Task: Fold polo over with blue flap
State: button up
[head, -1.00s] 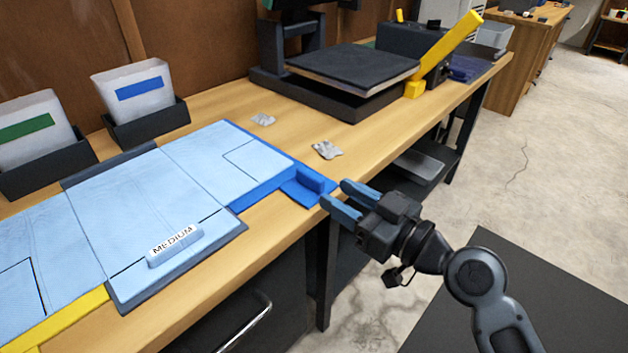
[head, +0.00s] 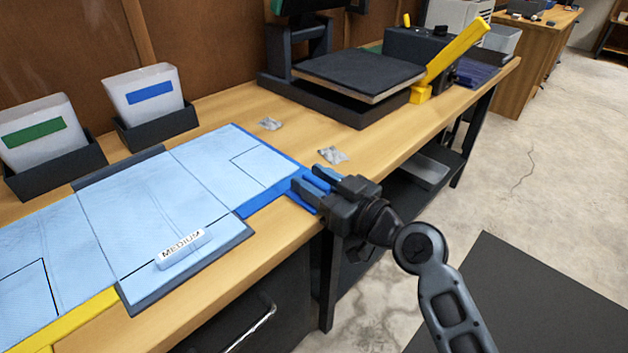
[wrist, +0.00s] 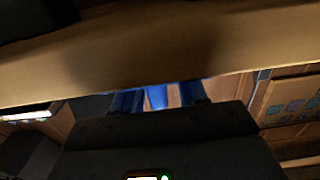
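A light blue polo (head: 125,215) lies flat on a folding board on the workbench, with a "MEDIUM" label (head: 182,244) near its front edge. The blue flap (head: 262,199) lies flat under the polo's right part, its blue edge and tab sticking out at the right. My gripper (head: 309,183) is at that tab, just over the bench's front edge. In the wrist view the blue tab (wrist: 157,97) shows between my two fingers, with a gap beside it, so the fingers are open around it. Contact is hard to judge.
The yellow flap (head: 72,318) lies under the polo's left part. Two small grey packets (head: 333,155) lie behind the tab. A heat press (head: 358,75) with a yellow handle stands further back. Two bins (head: 150,105) stand along the wall.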

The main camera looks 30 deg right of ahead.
grip_shut()
jog(key=shift+r, duration=0.1)
dwell(0.5)
